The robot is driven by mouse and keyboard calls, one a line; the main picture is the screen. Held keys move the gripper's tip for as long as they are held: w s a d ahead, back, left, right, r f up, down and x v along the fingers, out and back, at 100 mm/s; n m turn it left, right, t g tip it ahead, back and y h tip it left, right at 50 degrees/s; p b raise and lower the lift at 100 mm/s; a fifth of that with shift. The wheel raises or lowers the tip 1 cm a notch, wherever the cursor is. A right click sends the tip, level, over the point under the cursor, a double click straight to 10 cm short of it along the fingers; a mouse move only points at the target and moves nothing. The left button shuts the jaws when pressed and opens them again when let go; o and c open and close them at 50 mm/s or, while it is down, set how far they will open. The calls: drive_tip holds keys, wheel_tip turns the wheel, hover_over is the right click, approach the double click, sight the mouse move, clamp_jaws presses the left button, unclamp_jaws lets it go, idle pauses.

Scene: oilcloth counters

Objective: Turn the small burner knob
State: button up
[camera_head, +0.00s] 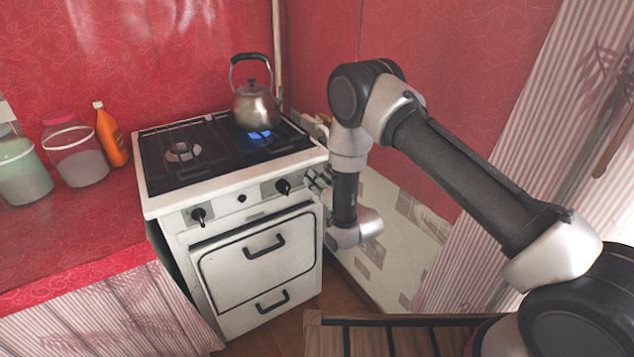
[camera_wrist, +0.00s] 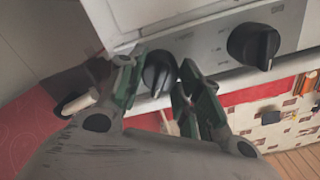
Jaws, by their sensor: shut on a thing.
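In the wrist view, a black burner knob (camera_wrist: 159,72) on the grey panel sits between the two green-lined fingers of my gripper (camera_wrist: 160,82). The gripper is shut on it. This knob looks smaller than the black knob (camera_wrist: 253,44) to its right. In the head view, my gripper (camera_head: 317,180) is at the right end of the stove's front panel, and it hides the held knob there. A kettle (camera_head: 257,108) stands at the back right of the stove (camera_head: 262,262), above a blue flame (camera_head: 260,134).
Other knobs show on the panel: one at the left (camera_head: 199,216), a tiny one in the middle (camera_head: 241,198) and one to the right (camera_head: 283,187). Jars (camera_head: 76,160) and an orange bottle (camera_head: 111,136) stand on the red counter (camera_head: 75,235). The tiled wall is close on the right.

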drive_tip(key=shift+m, duration=0.8)
drive_tip(key=o, duration=1.1)
drive_tip(key=shift+c, duration=0.2)
drive_tip(key=v, duration=1.2)
